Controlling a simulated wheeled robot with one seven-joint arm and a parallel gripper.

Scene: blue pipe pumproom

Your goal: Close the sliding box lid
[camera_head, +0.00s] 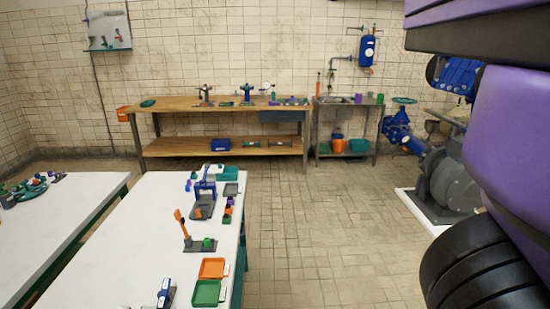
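I cannot make out a sliding box lid for certain. A small teal box (227,173) stands at the far right end of the white table (120,240), with a flat grey piece (231,190) just in front of it. Both are too small to tell whether either is the box or its lid. My gripper is not in view; only purple and black parts of my own arm fill the right side.
The white table also bears an orange tray (213,268), a green tray (207,293) and a blue press (205,190). A wooden workbench (220,103) and a sink stand (345,105) line the back wall. Tiled floor (320,220) is free right of the table; a grey pump (445,180) stands beyond.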

